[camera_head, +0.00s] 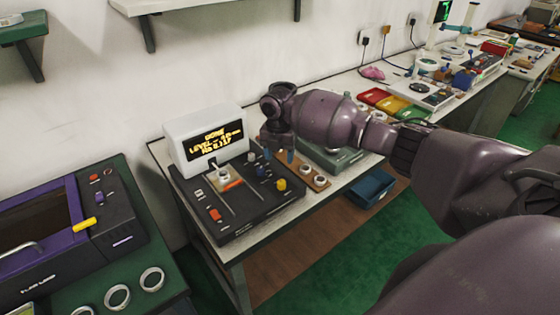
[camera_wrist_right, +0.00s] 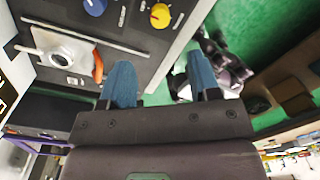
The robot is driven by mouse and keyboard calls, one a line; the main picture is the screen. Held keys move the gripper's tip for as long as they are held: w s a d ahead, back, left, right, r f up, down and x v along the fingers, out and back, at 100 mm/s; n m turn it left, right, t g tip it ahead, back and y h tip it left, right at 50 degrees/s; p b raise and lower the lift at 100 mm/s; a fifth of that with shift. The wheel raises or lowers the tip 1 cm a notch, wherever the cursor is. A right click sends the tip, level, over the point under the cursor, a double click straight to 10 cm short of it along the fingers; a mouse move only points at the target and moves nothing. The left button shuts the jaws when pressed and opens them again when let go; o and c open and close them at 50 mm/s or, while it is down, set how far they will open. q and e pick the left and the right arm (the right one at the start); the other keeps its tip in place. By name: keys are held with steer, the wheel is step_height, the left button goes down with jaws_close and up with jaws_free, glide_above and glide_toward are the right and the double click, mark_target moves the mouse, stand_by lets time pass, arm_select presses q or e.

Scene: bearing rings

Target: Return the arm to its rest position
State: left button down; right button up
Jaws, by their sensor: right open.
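My right arm comes in from the right in the head view. Its gripper (camera_head: 279,148) points down over the back right part of the black test device (camera_head: 238,220). In the right wrist view the two blue fingers (camera_wrist_right: 161,72) stand wide apart with nothing between them. More rings (camera_head: 320,182) sit on a narrow wooden tray right of the device, close to the gripper. My left gripper is not in view.
A white display box (camera_head: 205,138) with lit yellow text stands behind the device. A green bench (camera_head: 75,297) at left holds several rings and a purple-black machine (camera_head: 60,240). Coloured bins (camera_head: 390,103) stand further along the white bench. A blue bin (camera_head: 370,188) is below its edge.

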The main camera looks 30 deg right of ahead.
stand_by(0.6)
steer(key=w+a+r+m+t, duration=0.5)
steer(key=w+a+m+t, duration=0.15)
steer(key=w+m, duration=0.2)
steer(key=s+a+f+m+t+y, duration=0.3)
steer(key=s+a+m+t+y, duration=0.1)
steer(key=s+a+m+t, duration=0.35)
steer(key=s+d+f+m+h, duration=0.1)
steer(key=s+f+m, duration=0.2)
steer(key=s, duration=0.7)
steer(key=s+d+f+m+g+h, duration=0.1)
steer(key=s+f+m, duration=0.2)
steer(key=s+f, duration=0.5)
steer(key=s+d+f+m+h, duration=0.2)
steer(key=s+f, duration=0.4)
steer(key=s, duration=0.6)
steer(key=shift+s+f+m+g, duration=0.15)
steer(key=shift+s+m+g, duration=0.15)
steer(key=shift+m+g, duration=0.1)
